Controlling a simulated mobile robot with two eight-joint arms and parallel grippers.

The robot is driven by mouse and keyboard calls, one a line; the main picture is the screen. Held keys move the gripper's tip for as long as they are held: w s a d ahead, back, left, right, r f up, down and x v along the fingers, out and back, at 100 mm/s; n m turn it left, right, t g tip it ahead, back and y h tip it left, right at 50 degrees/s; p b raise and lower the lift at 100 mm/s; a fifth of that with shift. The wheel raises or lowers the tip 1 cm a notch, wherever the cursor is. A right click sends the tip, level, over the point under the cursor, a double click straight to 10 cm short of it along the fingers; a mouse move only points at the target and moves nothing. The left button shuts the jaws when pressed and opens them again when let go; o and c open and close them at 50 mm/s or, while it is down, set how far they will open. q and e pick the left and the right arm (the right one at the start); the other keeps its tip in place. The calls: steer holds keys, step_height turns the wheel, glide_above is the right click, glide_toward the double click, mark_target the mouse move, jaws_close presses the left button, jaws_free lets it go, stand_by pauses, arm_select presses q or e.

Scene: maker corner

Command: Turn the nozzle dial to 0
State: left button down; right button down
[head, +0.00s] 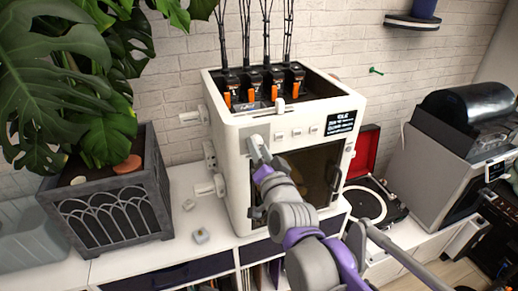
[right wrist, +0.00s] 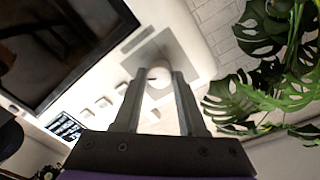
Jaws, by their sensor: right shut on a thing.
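A white 3D printer (head: 242,185) with a dark front window stands on the white counter. The nozzle dial (right wrist: 158,84) is a round white knob on a grey square plate, with a small dark mark near its upper left edge in the right wrist view. My right gripper (right wrist: 157,76) is shut on the dial, one finger on each side. The dial's number is not readable. My left gripper is not in view.
Several light buttons (head: 296,133) and a dark display (head: 341,122) are right of my right gripper. A grey planter (head: 105,205) with large leaves stands left. A record player (head: 370,200) is right of the printer. Small light blocks (head: 200,236) lie on the counter.

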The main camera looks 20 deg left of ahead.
steer(key=n+y+p, duration=0.1)
steer(key=n, duration=1.1)
steer(key=shift+w+d+n+p, duration=0.1)
steer(key=shift+d+n+p, duration=0.05)
steer(key=shift+n+p, duration=0.2)
steer(key=n+p, duration=0.1)
steer(key=n, duration=0.5)
steer(key=shift+n+y, duration=0.25)
steer(key=shift+y, duration=0.05)
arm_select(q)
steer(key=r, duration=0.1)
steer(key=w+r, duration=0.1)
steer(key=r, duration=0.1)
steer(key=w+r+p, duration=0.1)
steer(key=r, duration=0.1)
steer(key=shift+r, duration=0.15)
arm_select(e)
steer(key=n, duration=0.5)
steer(key=shift+d+n, duration=0.1)
steer(key=shift+n, duration=0.3)
steer(key=shift+c, duration=2.4)
jaws_free()
